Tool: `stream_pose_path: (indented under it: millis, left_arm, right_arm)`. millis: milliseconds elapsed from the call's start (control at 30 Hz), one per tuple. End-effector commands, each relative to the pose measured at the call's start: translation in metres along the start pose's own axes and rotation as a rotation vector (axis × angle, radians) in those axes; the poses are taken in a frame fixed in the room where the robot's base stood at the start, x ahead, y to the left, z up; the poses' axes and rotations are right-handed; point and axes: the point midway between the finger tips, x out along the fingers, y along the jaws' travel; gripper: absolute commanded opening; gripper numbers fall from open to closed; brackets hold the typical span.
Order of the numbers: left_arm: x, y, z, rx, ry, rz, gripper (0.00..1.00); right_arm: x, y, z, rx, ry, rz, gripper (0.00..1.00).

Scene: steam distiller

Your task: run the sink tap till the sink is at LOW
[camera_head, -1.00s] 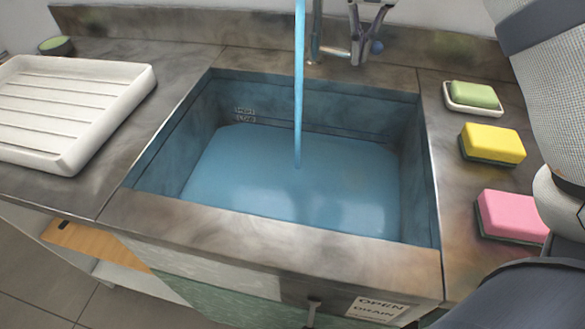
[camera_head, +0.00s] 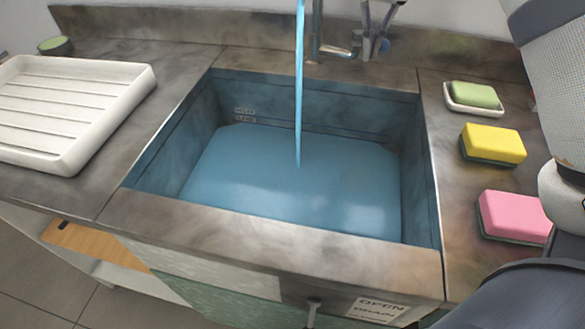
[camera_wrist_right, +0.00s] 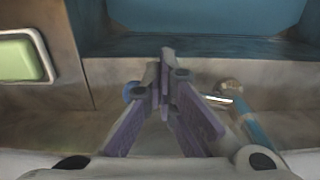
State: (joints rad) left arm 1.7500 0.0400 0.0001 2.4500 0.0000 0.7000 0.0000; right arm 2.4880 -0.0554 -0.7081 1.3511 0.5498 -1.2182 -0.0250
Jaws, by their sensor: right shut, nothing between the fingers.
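The sink (camera_head: 270,230) holds a shallow pool of blue water (camera_head: 290,180). A blue stream (camera_head: 299,90) falls into it from above. Two small level labels (camera_head: 244,115) sit on the sink's back wall, their text blurred; the water's far edge lies just below the lower one. The tap (camera_head: 316,35) stands behind the sink, its top out of frame; its pipe shows in the right wrist view (camera_wrist_right: 255,130). My right gripper (camera_head: 367,45) is shut and empty, just right of the tap. Its fingertips (camera_wrist_right: 165,60) meet in the wrist view. My left gripper is out of view.
A green soap on a white dish (camera_head: 472,97), a yellow sponge (camera_head: 492,143) and a pink sponge (camera_head: 512,214) lie on the right counter, near my right arm. A white drying tray (camera_head: 75,105) lies on the left. A drain handle (camera_head: 313,308) is on the front panel.

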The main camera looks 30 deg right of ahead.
Motion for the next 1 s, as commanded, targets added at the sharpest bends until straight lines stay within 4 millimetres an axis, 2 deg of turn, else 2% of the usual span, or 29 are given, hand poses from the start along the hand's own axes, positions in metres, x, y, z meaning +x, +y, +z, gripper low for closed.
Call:
stream_pose_path:
  millis: [100,367,533,800,900,1000]
  left_arm:
    - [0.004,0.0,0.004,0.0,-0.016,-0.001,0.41]
    - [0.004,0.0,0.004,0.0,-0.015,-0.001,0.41]
    - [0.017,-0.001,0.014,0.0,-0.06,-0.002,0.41]
    - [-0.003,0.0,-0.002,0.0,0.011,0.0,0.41]
    - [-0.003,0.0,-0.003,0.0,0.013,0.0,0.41]
    - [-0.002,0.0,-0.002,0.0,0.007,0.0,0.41]
  right_arm:
    - [0.004,0.009,-0.01,0.001,-0.005,0.004,0.0]
    - [0.002,0.011,-0.012,0.0,-0.002,0.003,0.0]
    - [0.008,0.013,-0.029,0.001,-0.009,0.008,0.0]
    - [-0.006,0.013,-0.013,-0.001,0.007,-0.006,0.0]
    - [-0.006,0.013,-0.012,-0.001,0.005,-0.002,0.0]
    - [-0.015,0.012,-0.012,-0.001,0.001,0.0,0.0]
